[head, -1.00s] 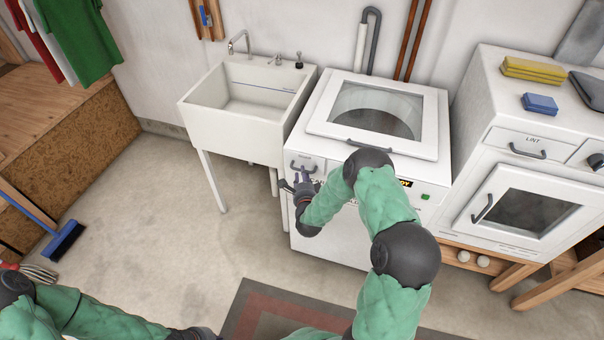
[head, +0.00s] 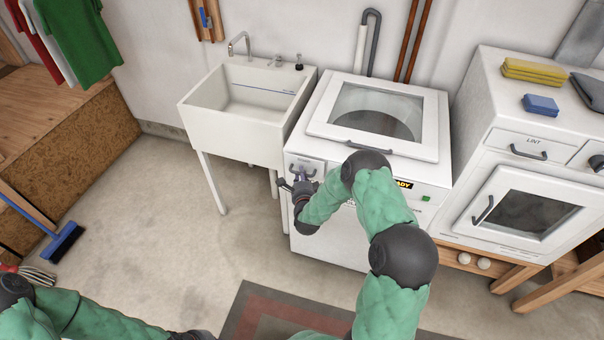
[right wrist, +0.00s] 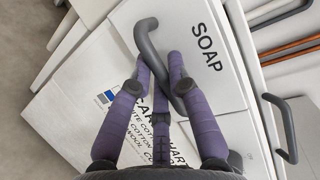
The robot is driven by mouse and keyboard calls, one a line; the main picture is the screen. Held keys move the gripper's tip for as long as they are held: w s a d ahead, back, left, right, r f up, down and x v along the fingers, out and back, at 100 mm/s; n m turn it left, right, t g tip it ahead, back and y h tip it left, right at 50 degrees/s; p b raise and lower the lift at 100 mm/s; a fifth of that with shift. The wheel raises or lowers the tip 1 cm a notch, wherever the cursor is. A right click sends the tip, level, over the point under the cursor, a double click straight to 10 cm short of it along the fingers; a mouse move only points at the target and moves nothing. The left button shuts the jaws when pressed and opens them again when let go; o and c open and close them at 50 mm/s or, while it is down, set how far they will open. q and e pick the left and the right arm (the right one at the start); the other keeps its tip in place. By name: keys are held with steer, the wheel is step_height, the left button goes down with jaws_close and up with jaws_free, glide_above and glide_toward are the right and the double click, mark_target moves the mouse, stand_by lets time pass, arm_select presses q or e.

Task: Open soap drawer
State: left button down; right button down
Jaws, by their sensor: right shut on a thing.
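The white soap drawer (right wrist: 225,70), marked SOAP, is at the upper left of the washing machine's front (head: 335,235); its front also shows in the head view (head: 306,164). Its grey bar handle (right wrist: 150,50) runs between the purple fingers of my right gripper (right wrist: 160,72). My right gripper (head: 302,178) is shut on this handle and covers part of it in the head view. I cannot tell whether the drawer stands out from the front. My left gripper (head: 192,335) only peeks in at the bottom edge, its fingers cut off.
A white sink (head: 245,130) stands left of the washer, close to its side. The washer's lid (head: 370,110) is shut. A dryer (head: 510,165) with a lint drawer is at the right. Clear concrete floor (head: 150,220) lies in front of the sink, with a mat (head: 260,310) nearer me.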

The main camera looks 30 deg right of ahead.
steer(key=s+a, duration=0.8)
steer(key=a, duration=0.1)
steer(key=shift+a, duration=0.1)
steer(key=c, duration=1.4)
jaws_free()
steer(key=shift+w, duration=0.1)
steer(key=v, duration=1.2)
steer(key=shift+f, duration=0.15)
